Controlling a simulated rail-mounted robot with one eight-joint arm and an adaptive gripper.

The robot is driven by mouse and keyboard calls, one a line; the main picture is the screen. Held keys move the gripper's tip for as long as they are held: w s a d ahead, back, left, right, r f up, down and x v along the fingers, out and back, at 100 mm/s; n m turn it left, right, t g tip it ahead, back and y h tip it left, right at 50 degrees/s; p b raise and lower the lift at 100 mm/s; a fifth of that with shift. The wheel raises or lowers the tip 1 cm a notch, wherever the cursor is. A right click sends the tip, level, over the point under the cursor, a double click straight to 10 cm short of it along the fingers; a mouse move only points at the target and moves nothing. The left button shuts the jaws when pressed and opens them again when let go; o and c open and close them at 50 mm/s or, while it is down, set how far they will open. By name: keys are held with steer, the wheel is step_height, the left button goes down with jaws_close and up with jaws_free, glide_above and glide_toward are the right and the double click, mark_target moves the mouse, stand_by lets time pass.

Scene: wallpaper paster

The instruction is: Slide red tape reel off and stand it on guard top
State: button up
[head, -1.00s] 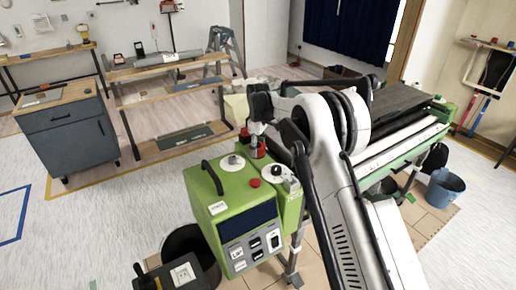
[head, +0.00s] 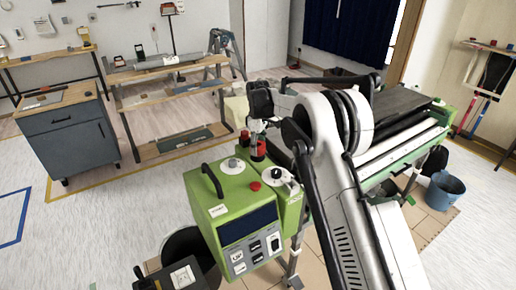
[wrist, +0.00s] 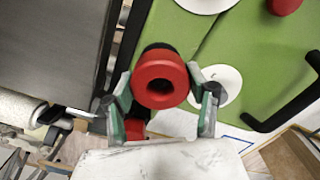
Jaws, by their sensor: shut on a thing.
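The red tape reel (wrist: 160,79) is a short red ring with a dark centre hole. In the wrist view it sits between the two fingertips of my gripper (wrist: 164,88), which is shut on it. In the head view the red reel (head: 258,150) shows under my gripper (head: 257,136), beside the green machine housing (head: 212,180). A second red piece (wrist: 134,129) lies lower in the wrist view, partly hidden by a finger. I cannot tell whether the held reel is clear of its mount. The green top (wrist: 240,50) is beside it on the right.
White discs (wrist: 216,84) and a black handle (wrist: 290,105) stand on the green top. A red button (head: 254,186) is near the front. A grey roller bed (head: 400,110) lies at the right. A blue bucket (head: 443,188) stands on the floor.

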steer(key=shift+r+p, duration=0.5)
steer(key=shift+r, duration=1.7)
steer(key=shift+r, duration=0.1)
steer(key=shift+r+p, duration=0.55)
steer(key=shift+r, duration=1.35)
